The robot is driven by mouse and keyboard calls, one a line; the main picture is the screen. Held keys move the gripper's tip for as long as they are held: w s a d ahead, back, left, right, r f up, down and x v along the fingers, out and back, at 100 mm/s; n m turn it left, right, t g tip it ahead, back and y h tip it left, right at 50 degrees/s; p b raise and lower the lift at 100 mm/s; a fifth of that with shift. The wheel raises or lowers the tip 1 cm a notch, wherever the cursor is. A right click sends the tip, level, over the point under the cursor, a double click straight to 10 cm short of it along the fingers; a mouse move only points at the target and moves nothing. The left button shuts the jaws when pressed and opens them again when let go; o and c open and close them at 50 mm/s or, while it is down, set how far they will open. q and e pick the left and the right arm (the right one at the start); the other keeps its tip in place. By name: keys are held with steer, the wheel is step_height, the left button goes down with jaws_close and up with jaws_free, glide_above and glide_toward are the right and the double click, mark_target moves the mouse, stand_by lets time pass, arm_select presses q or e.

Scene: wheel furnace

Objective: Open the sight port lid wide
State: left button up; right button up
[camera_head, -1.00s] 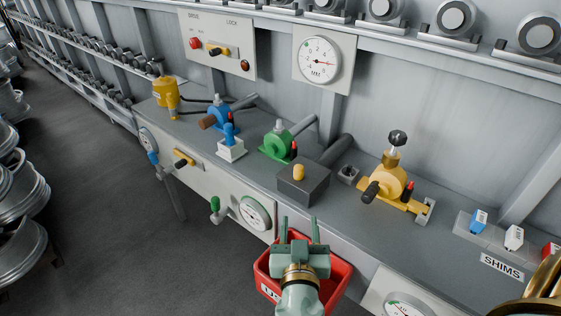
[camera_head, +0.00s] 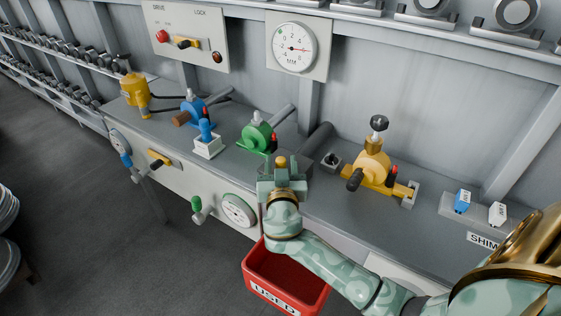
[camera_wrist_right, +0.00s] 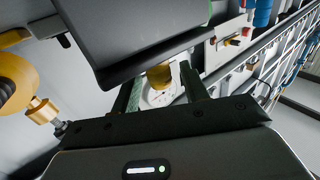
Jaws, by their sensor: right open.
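A dark grey box with a yellow knob (camera_head: 281,161) on top, which looks like the sight port and its lid, sits on the bench and is mostly hidden behind my right gripper (camera_head: 282,175). The right gripper is open, with its fingers at the knob. In the right wrist view the yellow knob (camera_wrist_right: 159,76) shows between the two fingers (camera_wrist_right: 160,90), beside a large dark grey face (camera_wrist_right: 140,35). I cannot tell whether the fingers touch the knob. No opening of the lid is visible. My left gripper is not in view.
The green valve (camera_head: 257,135) stands left of the gripper and the yellow clamp device (camera_head: 370,168) to its right. A red USED bin (camera_head: 286,280) hangs below the bench front, under my right arm. A dial (camera_head: 295,47) is on the wall panel.

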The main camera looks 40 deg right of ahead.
steer(key=shift+w+d, duration=0.35)
steer(key=shift+w, duration=0.15)
